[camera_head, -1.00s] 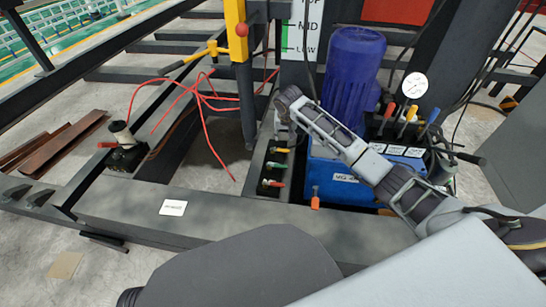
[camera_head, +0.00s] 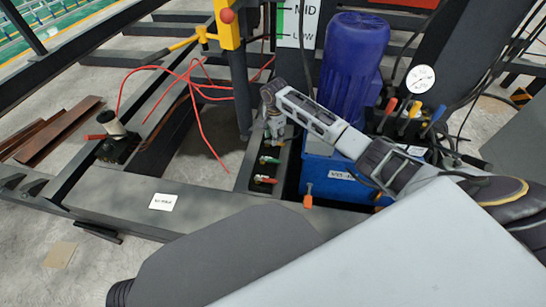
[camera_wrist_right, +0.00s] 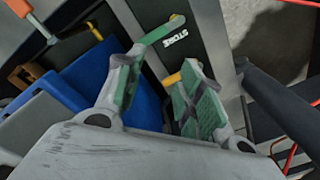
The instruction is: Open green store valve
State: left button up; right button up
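The green store valve handle (camera_head: 270,160) sits between a yellow-handled valve (camera_head: 276,143) and a red-handled valve (camera_head: 265,180) on the dark frame. In the right wrist view the green handle (camera_wrist_right: 160,29) lies beside a "STORE" label, just beyond the left fingertip; I cannot tell whether they touch. My right gripper (camera_wrist_right: 160,82) is open, with green pads apart. A yellow handle end (camera_wrist_right: 172,79) shows between the fingers, close to the right one. In the head view my right gripper (camera_head: 272,125) hangs over the valve row, at its far end. My left gripper is not in view.
A blue tank (camera_head: 325,175) and blue motor (camera_head: 352,65) stand right of the valves. A yellow post (camera_head: 228,25) and red hoses (camera_head: 200,90) are to the left. Coloured levers (camera_head: 402,115) stand behind my arm. An orange-handled part (camera_head: 308,195) sits in front.

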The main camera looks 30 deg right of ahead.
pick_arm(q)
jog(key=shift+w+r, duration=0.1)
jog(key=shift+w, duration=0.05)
pick_arm(e)
jog(key=m, duration=0.6)
jog(key=s+m, duration=0.1)
jog(key=m, duration=0.1)
jog(key=shift+s+a+m+g, duration=0.1)
jog(key=shift+a+m+g, duration=0.1)
jog(key=shift+m+g, duration=0.15)
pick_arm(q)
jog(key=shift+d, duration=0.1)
pick_arm(e)
jog(key=shift+f, duration=0.15)
jog(key=b, duration=0.4)
send_over(274, 161)
jog(key=shift+d+f, duration=0.1)
jog(key=shift+f, duration=3.95)
jog(key=shift+f+b, duration=0.7)
jog(key=shift+f, duration=0.75)
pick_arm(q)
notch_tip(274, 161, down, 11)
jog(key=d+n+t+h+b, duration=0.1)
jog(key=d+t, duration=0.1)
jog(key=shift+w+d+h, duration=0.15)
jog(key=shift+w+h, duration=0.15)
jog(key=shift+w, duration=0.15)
pick_arm(e)
jog(key=shift+f, duration=1.2)
